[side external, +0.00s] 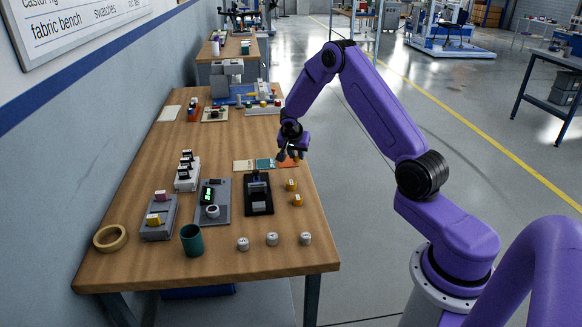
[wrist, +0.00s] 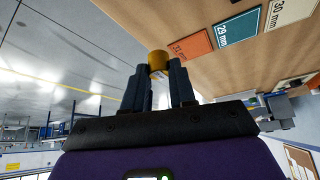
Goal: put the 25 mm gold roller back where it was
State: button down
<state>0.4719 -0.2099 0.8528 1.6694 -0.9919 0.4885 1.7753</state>
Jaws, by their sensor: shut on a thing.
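My gripper (side external: 289,155) is above the right edge of the wooden bench, by the orange label card (side external: 289,160). In the wrist view my gripper (wrist: 160,75) is shut on a gold roller (wrist: 158,58) between its fingertips. The roller appears held clear of the bench top; its size mark cannot be read. Two other gold rollers, one farther back (side external: 291,185) and one nearer (side external: 298,200), stand on the bench.
A black fixture (side external: 258,195) and a grey device with a green display (side external: 212,202) stand left of the gold rollers. Several white rollers (side external: 272,239), a green cup (side external: 192,240) and a tape ring (side external: 110,238) are near the front.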

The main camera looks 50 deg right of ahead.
jog(key=w+f, duration=0.1)
jog(key=w+d+f, duration=0.1)
jog(key=f, duration=0.1)
jog(key=w+f, duration=0.1)
jog(key=shift+w+d+f, duration=0.1)
jog(key=shift+d+f, duration=0.05)
jog(key=shift+d, duration=0.1)
jog(key=shift+w+f, duration=0.1)
jog(key=shift+f, duration=1.45)
jog(key=shift+f, duration=0.15)
jog(key=c, duration=0.9)
grip_release()
